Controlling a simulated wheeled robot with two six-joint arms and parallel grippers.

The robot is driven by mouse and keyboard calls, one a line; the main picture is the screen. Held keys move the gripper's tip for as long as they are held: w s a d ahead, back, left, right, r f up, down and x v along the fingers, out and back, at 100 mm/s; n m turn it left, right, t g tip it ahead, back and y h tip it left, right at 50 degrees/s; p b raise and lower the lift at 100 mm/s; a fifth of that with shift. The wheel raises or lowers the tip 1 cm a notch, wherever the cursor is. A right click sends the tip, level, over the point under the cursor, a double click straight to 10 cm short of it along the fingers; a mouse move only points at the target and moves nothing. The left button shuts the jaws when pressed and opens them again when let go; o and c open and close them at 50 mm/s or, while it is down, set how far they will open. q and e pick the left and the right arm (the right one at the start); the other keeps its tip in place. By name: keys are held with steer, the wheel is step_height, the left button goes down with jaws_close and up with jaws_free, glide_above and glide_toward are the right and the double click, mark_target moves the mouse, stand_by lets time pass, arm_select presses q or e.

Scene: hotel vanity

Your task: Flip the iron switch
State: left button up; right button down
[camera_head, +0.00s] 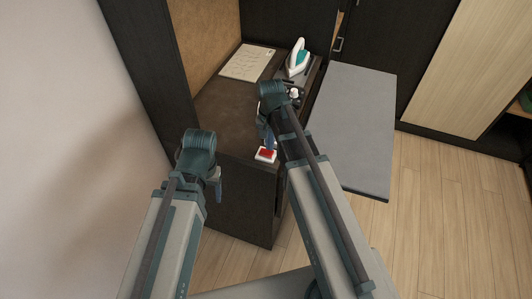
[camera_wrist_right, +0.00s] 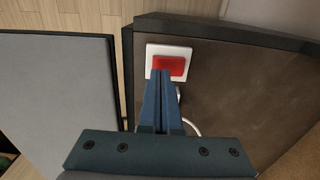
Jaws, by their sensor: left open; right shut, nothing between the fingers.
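The switch is a red rocker in a white square plate (camera_head: 265,154) on the front part of the dark vanity top. In the right wrist view the red rocker (camera_wrist_right: 170,66) shows at the top middle. My right gripper (camera_wrist_right: 161,74) is shut and empty, its fingertips overlapping the lower left edge of the red rocker; I cannot tell if they touch it. In the head view the right gripper (camera_head: 269,146) points down just above the switch. My left gripper (camera_head: 217,184) is open and empty, beside the vanity's front left. The iron (camera_head: 298,58) stands at the back of the vanity.
A grey board (camera_head: 350,125) extends to the right of the vanity. A paper sheet (camera_head: 247,62) lies at the back left of the top. A white cord (camera_wrist_right: 191,127) runs beside the switch. The wooden floor (camera_head: 440,200) at right is clear.

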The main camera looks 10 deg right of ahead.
mark_target(269, 153)
steer(key=shift+f+b, duration=1.1)
stand_by(0.9)
step_height(269, 153, up, 7)
steer(key=p, duration=0.7)
stand_by(0.3)
stand_by(0.3)
steer(key=s+a+n+h, duration=0.1)
steer(key=s+a+n, duration=0.9)
steer(key=s, duration=0.4)
steer(key=shift+s+a+n, duration=0.2)
steer(key=shift+a+n, duration=0.05)
steer(key=shift+n, duration=0.05)
